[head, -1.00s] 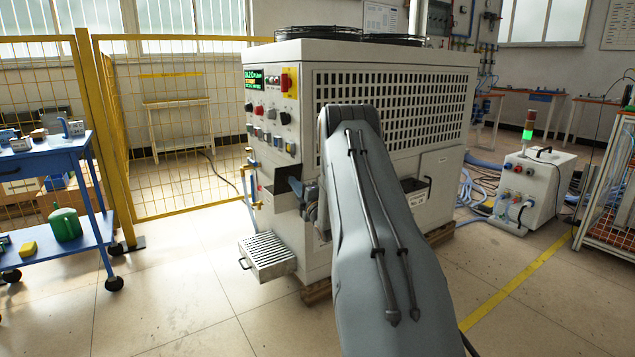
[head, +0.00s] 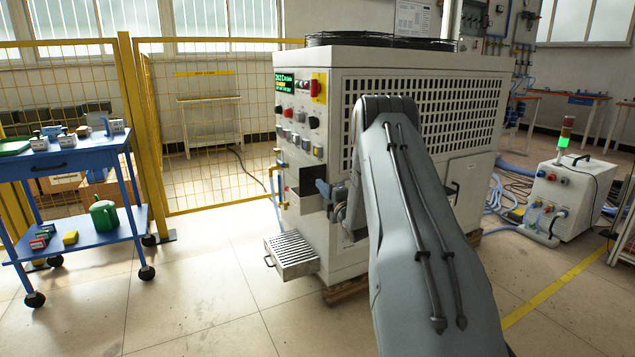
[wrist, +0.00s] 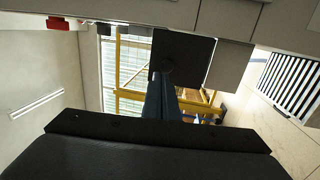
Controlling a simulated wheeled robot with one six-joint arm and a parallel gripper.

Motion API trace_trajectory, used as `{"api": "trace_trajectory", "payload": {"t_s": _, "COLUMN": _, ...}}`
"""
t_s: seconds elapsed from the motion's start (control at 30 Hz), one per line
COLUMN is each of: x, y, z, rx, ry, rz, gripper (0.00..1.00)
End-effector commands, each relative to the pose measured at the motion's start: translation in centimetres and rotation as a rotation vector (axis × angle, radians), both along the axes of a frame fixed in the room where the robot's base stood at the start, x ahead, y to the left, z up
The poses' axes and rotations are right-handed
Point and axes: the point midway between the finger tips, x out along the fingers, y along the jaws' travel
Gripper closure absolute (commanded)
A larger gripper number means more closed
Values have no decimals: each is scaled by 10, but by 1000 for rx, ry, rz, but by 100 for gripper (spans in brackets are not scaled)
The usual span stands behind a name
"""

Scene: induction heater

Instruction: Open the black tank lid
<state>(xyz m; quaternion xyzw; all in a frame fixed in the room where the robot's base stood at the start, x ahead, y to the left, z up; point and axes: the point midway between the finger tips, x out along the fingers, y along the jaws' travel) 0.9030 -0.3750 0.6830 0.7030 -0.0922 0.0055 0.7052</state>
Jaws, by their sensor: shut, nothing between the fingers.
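The white cabinet (head: 420,230) stands in the middle of the head view. A black plate (head: 323,187), likely the tank lid, juts from the lower part of its control-panel side. It stands at a slant; its hinge cannot be made out. In the wrist view a black square plate (wrist: 182,60) with a round mark hangs at the top centre. My gripper (wrist: 163,100) shows there as narrow blue-grey fingers, shut and empty, their tips close to the plate's lower part. Contact cannot be told.
A perforated drip tray (head: 292,256) sticks out low from the cabinet. A blue cart (head: 75,158) with a green can (head: 104,217) stands left, before a yellow mesh fence (head: 215,130). A white unit (head: 570,200) stands right. Floor between cart and cabinet is clear.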

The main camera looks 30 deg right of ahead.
Motion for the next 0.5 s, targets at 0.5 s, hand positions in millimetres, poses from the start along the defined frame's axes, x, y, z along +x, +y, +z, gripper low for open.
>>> {"api": "trace_trajectory", "payload": {"t_s": 0.5, "x": -88, "y": 18, "z": 1, "rx": 0, "ry": 1, "rz": 8, "gripper": 100}}
